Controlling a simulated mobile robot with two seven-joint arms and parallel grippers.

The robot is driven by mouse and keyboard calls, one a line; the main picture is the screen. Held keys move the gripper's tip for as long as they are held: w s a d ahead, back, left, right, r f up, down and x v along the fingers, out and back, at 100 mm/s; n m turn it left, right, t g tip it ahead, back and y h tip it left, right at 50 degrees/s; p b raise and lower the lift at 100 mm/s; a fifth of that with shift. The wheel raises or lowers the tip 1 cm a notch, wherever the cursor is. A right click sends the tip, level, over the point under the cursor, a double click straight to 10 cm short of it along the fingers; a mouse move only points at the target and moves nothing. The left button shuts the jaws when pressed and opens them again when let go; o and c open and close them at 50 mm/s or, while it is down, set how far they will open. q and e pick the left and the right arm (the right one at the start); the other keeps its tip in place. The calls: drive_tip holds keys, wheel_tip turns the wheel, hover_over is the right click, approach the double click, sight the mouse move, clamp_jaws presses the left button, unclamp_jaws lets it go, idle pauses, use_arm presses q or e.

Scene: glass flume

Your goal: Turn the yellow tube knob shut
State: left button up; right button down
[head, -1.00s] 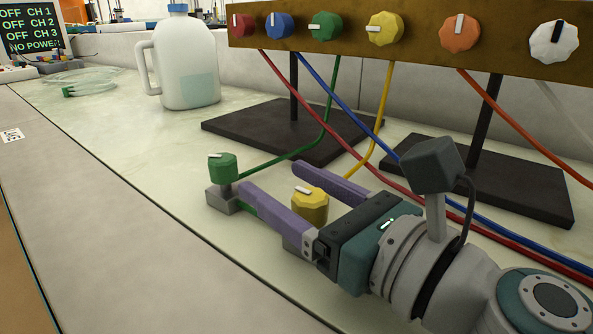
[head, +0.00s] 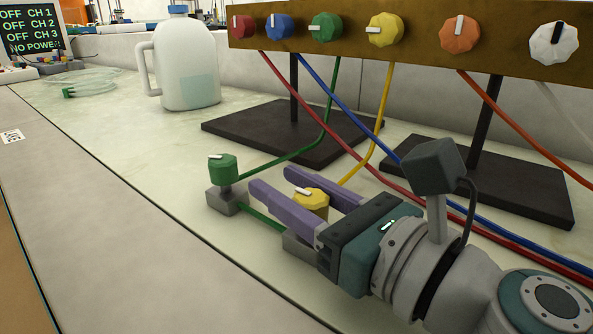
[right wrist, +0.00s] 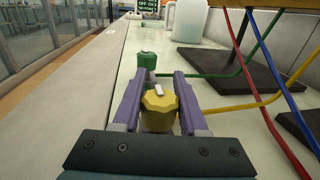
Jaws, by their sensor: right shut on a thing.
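The yellow tube knob (head: 311,203) sits low on the bench at the end of the yellow tube, with a white pointer mark on top. My right gripper (head: 296,184) is shut on it, with one purple finger on each side. In the right wrist view the yellow knob (right wrist: 159,110) lies between the two fingers (right wrist: 158,84), its white mark slightly tilted. Another yellow knob (head: 385,29) is on the brown panel above. My left gripper is not in view.
A green knob (head: 223,168) on a grey block stands just beyond the fingertips. Red and blue tubes run behind my right arm. Black stand bases (head: 290,128) and a white jug (head: 186,68) stand further back. The bench's left side is clear.

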drive_tip(key=n+g+y, duration=0.1)
drive_tip(key=n+g+y+b, duration=0.1)
drive_tip(key=g, duration=0.1)
drive_tip(key=n+g+y+b, duration=0.1)
drive_tip(key=n+g, duration=0.1)
drive_tip(key=shift+s+a+f+y, duration=0.15)
drive_tip(key=shift+s+a+y, duration=0.15)
drive_tip(key=shift+s, duration=0.1)
drive_tip(key=shift+s+n+g+y+b, duration=0.25)
drive_tip(key=shift+n+g+y+b, duration=0.25)
drive_tip(key=shift+n+g+b, duration=0.55)
drive_tip(key=shift+a+g, duration=0.1)
drive_tip(key=shift+g, duration=0.35)
drive_tip(key=shift+c, duration=2.2)
unclamp_jaws()
drive_tip(key=p+v, duration=0.2)
drive_tip(key=v, duration=0.8)
